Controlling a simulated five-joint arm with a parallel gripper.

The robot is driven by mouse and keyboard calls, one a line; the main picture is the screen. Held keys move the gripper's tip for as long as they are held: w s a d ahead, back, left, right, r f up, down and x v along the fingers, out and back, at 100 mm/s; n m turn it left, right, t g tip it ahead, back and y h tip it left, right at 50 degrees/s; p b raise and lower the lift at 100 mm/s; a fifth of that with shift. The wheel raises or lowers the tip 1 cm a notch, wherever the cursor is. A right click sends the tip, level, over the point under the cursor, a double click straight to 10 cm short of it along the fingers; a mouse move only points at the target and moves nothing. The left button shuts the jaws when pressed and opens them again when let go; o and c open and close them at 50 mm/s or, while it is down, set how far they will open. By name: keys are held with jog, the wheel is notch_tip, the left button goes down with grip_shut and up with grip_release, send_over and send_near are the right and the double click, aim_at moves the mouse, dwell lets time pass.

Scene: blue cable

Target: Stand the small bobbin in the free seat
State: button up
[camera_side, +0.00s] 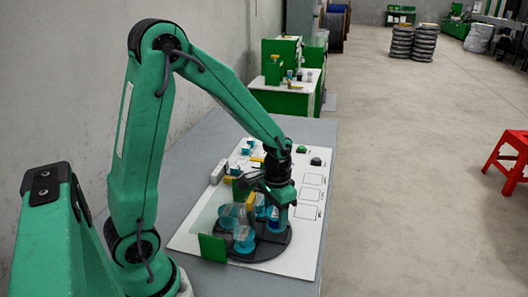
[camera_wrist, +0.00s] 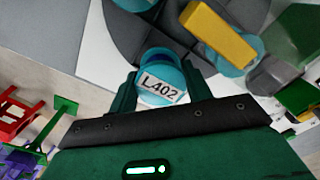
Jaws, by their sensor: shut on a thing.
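A small teal bobbin (camera_wrist: 160,72) with a white label reading L402 sits between the two fingers of my gripper (camera_wrist: 163,84) in the wrist view. The fingers are shut on its sides. In the side view my gripper (camera_side: 276,222) points down over the right part of a dark round plate (camera_side: 265,250). The held bobbin is mostly hidden there by the fingers. Other blue bobbins stand on the plate, one at its front (camera_side: 243,240) and one at its left (camera_side: 228,216). I cannot tell whether the held bobbin touches the plate, and the free seat is not clear.
A yellow block (camera_wrist: 218,34) lies over another teal bobbin close to my gripper. A green upright panel (camera_side: 212,248) stands at the plate's front left. The white board (camera_side: 306,225) has outlined squares and clear room to the right. Small green and black parts sit behind.

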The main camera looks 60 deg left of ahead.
aim_at(276, 212)
jog(key=shift+f, duration=1.3)
jog(key=shift+f, duration=0.1)
jog(key=o, duration=0.8)
notch_tip(276, 212, up, 12)
jog(key=shift+r, duration=0.1)
